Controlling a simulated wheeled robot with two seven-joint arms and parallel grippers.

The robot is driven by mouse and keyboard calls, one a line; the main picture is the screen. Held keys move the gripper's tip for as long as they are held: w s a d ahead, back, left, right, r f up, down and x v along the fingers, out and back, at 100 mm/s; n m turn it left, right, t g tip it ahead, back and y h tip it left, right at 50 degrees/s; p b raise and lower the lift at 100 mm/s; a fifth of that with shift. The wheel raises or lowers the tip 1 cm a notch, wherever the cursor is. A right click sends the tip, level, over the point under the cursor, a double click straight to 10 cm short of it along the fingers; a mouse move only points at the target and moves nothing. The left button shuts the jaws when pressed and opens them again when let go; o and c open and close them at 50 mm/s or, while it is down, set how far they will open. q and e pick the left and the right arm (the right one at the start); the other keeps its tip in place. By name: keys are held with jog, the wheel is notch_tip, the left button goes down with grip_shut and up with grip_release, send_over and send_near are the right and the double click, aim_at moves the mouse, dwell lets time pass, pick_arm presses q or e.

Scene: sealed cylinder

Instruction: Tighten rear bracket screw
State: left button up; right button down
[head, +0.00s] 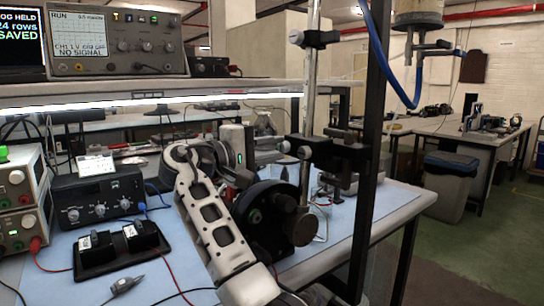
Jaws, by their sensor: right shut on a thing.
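A metal post (310,85) carries an upper clamp (318,39) with a round knob at its left. A lower black bracket clamp (340,155) is fixed to the same post. The screw itself is mostly hidden by the jaws and too small to make out clearly. My left gripper is not in view.
A black frame upright (372,150) stands just right of the bracket. A black tray (122,252) with two dark blocks, a black instrument (97,197) and a probe (124,285) with wires lie at the left of the blue mat. An oscilloscope (115,42) sits on the shelf.

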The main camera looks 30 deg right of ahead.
jog(key=m+b, duration=0.1)
jog(key=m, duration=0.1)
jog(key=m+b, duration=0.2)
jog(key=m, duration=0.1)
jog(key=shift+a+f+m, duration=0.1)
jog(key=shift+f+m, duration=0.2)
jog(key=m+b, duration=0.1)
jog(key=m, duration=0.1)
jog(key=shift+m, duration=0.4)
jog(key=m+b, duration=0.2)
jog(key=m, duration=0.1)
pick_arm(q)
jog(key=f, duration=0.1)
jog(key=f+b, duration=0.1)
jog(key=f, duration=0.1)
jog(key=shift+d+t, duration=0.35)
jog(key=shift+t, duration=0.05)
pick_arm(e)
jog(key=m, duration=0.4)
jog(key=shift+r, duration=0.1)
jog(key=shift+a+m, duration=0.1)
jog(key=shift+m, duration=0.4)
jog(key=c, duration=1.4)
grip_release()
jog(key=shift+o, duration=0.8)
jog(key=shift+a+r, duration=0.1)
